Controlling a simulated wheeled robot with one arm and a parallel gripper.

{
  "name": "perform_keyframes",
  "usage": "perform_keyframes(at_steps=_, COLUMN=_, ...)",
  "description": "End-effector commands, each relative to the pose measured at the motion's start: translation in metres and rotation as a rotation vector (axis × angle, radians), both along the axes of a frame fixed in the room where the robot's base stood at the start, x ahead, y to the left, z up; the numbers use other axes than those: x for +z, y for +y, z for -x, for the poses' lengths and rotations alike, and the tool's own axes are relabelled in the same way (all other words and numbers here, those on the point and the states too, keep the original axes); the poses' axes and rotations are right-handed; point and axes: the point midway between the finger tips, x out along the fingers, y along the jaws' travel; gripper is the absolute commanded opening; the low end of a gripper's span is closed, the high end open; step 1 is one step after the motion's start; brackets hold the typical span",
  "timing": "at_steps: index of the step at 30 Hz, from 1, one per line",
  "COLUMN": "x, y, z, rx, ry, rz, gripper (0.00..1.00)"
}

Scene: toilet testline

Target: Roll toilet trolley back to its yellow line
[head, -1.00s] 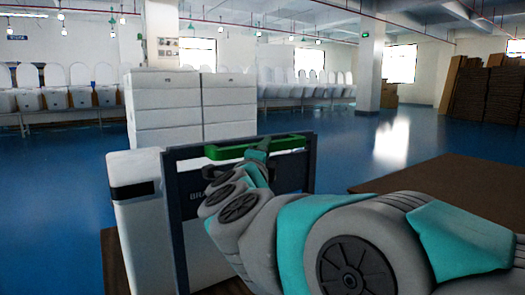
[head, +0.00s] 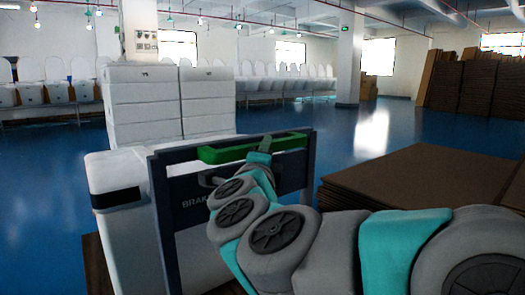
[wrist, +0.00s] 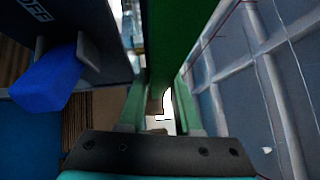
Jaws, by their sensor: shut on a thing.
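The toilet trolley has a dark blue-grey end panel (head: 172,222) with a green handle bar (head: 225,153) along its top. The partly hidden word "BRAKE" shows on the panel. A white toilet body (head: 118,165) with a black band stands at the trolley's left side. My gripper (head: 262,153) is at the handle, right of the bar's middle. In the wrist view, the green bar (wrist: 170,45) runs between the fingers of my gripper (wrist: 160,108), which is shut on it. A blue lever block (wrist: 48,78) sits beside partly visible lettering. No yellow line shows.
White stacked boxes (head: 145,105) stand behind the trolley. A low brown stack of boards (head: 420,175) lies close on the right. Rows of white toilets (head: 285,85) and a pillar (head: 350,60) are farther back. Open blue floor (head: 345,142) lies between.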

Motion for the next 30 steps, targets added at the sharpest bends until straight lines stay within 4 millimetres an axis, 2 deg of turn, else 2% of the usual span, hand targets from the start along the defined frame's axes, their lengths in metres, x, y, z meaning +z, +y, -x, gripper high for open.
perform_keyframes(at_steps=1, x=0.011, y=-0.006, z=0.002, rx=-0.012, ry=-0.021, rz=-0.002, gripper=0.0)
perform_keyframes(at_steps=7, x=0.012, y=-0.006, z=0.001, rx=-0.012, ry=-0.022, rz=-0.002, gripper=0.0)
perform_keyframes(at_steps=8, x=0.012, y=-0.006, z=0.001, rx=-0.012, ry=-0.022, rz=-0.002, gripper=0.34)
perform_keyframes(at_steps=15, x=0.008, y=-0.003, z=0.001, rx=-0.008, ry=-0.014, rz=-0.001, gripper=0.61)
perform_keyframes(at_steps=25, x=0.004, y=0.0, z=0.003, rx=-0.002, ry=-0.007, rz=-0.001, gripper=0.62)
perform_keyframes(at_steps=30, x=0.002, y=0.005, z=0.022, rx=0.003, ry=-0.007, rz=-0.002, gripper=0.62)
